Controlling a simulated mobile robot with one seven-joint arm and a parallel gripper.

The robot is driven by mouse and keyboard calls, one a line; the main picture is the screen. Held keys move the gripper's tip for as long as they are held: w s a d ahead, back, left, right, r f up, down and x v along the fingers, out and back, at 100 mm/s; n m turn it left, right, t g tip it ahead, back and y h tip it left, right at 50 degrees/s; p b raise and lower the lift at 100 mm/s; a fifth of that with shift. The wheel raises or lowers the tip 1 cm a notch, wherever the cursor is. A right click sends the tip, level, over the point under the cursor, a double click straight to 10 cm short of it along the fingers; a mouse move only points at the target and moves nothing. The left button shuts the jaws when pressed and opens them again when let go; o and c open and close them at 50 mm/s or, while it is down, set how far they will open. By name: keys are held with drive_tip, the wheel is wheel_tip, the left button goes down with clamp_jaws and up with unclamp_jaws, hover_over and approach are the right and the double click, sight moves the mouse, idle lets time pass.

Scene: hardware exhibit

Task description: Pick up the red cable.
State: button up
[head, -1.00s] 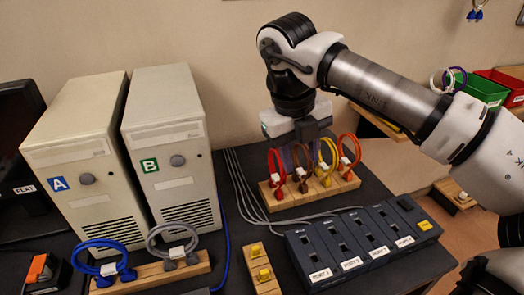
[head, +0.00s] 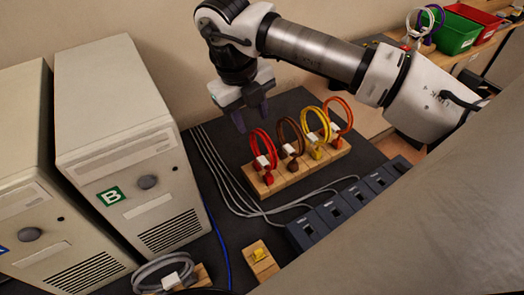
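The red cable (head: 262,140) is a coiled loop with a white tag, standing upright at the left end of a wooden rack (head: 300,172) on the dark table. My gripper (head: 251,116) hangs above and slightly left of the red loop in the picture, fingers pointing down. Its two dark purple fingers are apart, with nothing seen between them. The fingertips look clear of the cable, but the exact gap in depth cannot be told.
Brown (head: 291,132), yellow (head: 316,122) and orange (head: 340,112) cables stand beside the red one on the rack. Dark port blocks (head: 335,212) lie in front. A beige tower marked B (head: 125,140) stands left. Grey cords (head: 225,180) cross the table between.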

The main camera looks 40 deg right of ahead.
sight(257, 129)
drive_tip(key=shift+d+f, duration=0.2)
drive_tip(key=shift+f, duration=0.85)
drive_tip(key=shift+d+f+p, duration=0.25)
drive_tip(key=shift+f+p, duration=0.15)
drive_tip(key=shift+f, duration=0.5)
drive_tip(key=shift+d+f+p, duration=0.3)
drive_tip(key=shift+f+p, duration=0.05)
drive_tip(key=shift+f, duration=0.5)
drive_tip(key=shift+d+f+p, duration=0.25)
drive_tip(key=shift+f+p, duration=0.15)
drive_tip(key=shift+f, duration=0.5)
clamp_jaws()
